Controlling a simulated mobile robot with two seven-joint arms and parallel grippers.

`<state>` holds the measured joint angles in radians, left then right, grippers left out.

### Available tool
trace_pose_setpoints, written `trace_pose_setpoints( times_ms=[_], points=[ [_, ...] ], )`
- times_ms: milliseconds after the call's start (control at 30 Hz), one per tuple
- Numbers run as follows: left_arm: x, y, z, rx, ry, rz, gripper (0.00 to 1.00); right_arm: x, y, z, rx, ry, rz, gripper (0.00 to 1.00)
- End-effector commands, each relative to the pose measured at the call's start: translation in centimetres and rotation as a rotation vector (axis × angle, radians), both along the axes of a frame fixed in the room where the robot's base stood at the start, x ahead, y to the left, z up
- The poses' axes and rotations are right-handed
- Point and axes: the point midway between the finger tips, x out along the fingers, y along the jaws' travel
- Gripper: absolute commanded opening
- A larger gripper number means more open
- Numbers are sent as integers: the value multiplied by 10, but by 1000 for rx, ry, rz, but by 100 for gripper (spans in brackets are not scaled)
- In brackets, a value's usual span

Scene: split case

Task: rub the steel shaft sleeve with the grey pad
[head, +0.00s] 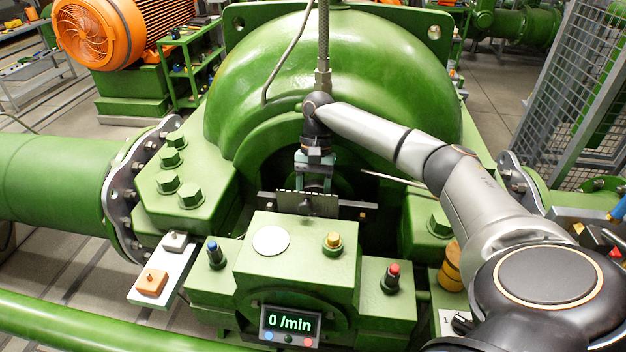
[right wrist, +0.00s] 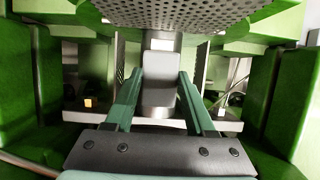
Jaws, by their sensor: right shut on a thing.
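The grey pad (head: 174,241), a small block with a knob on top, lies on a white ledge (head: 183,265) at the left in the head view. My right gripper (head: 314,186) points down into the opening of the green casing. It is shut on what looks like the grip of a dark perforated guard (head: 307,204); the guard also shows in the right wrist view (right wrist: 185,12). A smooth grey part (right wrist: 160,98) shows between my fingers there; I cannot tell if it is the grip or the steel shaft sleeve. The sleeve is not clearly visible in the head view. My left gripper is out of view.
An orange pad (head: 152,282) lies on the same ledge. A display (head: 290,325) reads 0 /min. A hose (head: 323,40) rises behind my gripper.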

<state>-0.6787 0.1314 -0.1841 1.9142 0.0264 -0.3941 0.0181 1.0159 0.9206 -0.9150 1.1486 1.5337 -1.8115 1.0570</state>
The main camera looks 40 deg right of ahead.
Motion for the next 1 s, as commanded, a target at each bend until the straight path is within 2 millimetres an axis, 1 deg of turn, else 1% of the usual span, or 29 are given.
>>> trace_pose_setpoints(
  times_ms=[167, 600, 1000],
  points=[
    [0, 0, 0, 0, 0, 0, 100, 0, 0, -2, 0, 5, 2, 10],
    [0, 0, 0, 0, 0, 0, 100, 14, -18, 1, 0, 2, 1, 10],
    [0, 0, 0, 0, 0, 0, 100, 14, -18, 2, -1, -1, 0, 10]
  ],
)
